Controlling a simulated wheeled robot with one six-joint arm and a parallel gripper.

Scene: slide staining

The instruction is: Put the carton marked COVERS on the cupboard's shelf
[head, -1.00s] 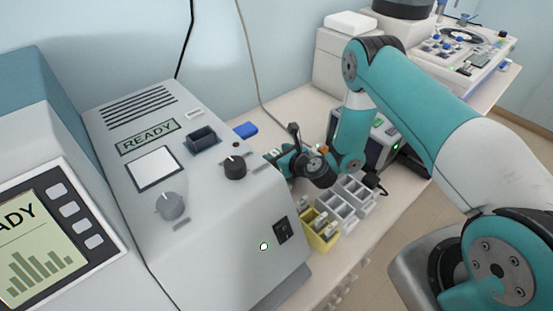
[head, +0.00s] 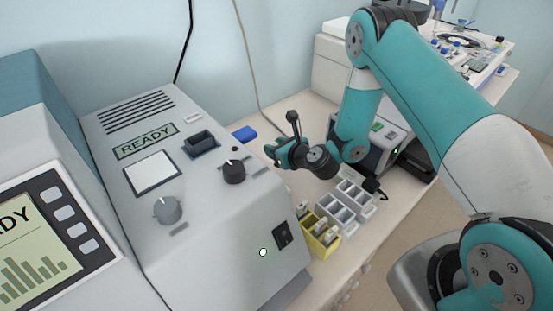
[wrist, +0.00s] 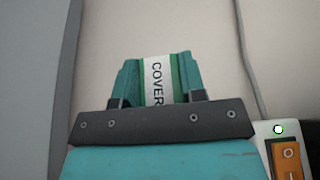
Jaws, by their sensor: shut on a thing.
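The carton marked COVERS (wrist: 158,82) is white with green edges and shows in the wrist view, where its label reads "COVER" before the gripper body cuts it off. My gripper (wrist: 158,75) is shut on it, with one teal finger on each side. In the head view my gripper (head: 272,152) is raised above the bench, behind the right end of the large grey machine. The carton cannot be made out in the head view. The cupboard and its shelf are not recognisable in either view.
The grey machine marked READY (head: 215,215) fills the left and centre. A yellow rack (head: 321,240) and grey racks (head: 345,205) stand on the bench below my gripper. A blue block (head: 245,133) lies behind. An orange switch (wrist: 288,160) is at the wrist view's lower right.

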